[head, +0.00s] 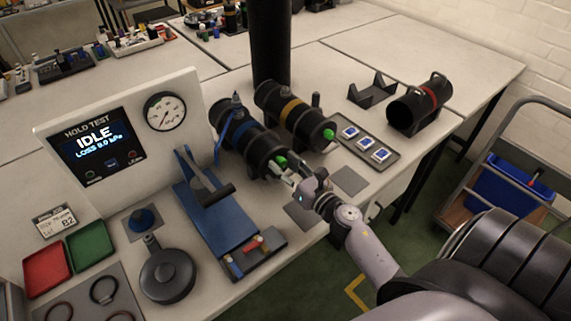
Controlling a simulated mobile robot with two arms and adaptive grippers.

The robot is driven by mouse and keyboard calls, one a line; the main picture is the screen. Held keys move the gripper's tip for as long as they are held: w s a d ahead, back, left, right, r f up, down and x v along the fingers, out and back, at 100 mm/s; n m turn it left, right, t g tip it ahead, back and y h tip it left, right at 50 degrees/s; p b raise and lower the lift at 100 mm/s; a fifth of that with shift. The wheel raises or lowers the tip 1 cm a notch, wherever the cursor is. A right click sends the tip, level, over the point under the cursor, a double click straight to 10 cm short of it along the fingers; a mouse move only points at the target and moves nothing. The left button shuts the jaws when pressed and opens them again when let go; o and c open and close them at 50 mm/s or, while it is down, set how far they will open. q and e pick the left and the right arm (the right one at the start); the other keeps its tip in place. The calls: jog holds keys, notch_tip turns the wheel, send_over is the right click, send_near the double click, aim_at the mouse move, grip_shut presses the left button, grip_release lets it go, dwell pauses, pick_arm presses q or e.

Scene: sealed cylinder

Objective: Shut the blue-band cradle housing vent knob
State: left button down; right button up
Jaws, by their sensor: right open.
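The blue-band housing (239,137) is a black cylinder lying tilted in the picture beside the test panel. A green vent knob (281,161) sticks out at its near end. My right gripper (285,174) is open, with its fingertips just below and very close to this knob. I cannot tell whether they touch it. My left gripper is not in view.
A yellow-band housing (291,112) with its own green knob (328,134) lies close on the right. A blue clamp fixture (218,222) stands at the front left. The hold test panel (130,140) reads IDLE. A red-band housing (409,112) lies farther right.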

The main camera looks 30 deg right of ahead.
jog(key=shift+c, duration=0.4)
grip_shut()
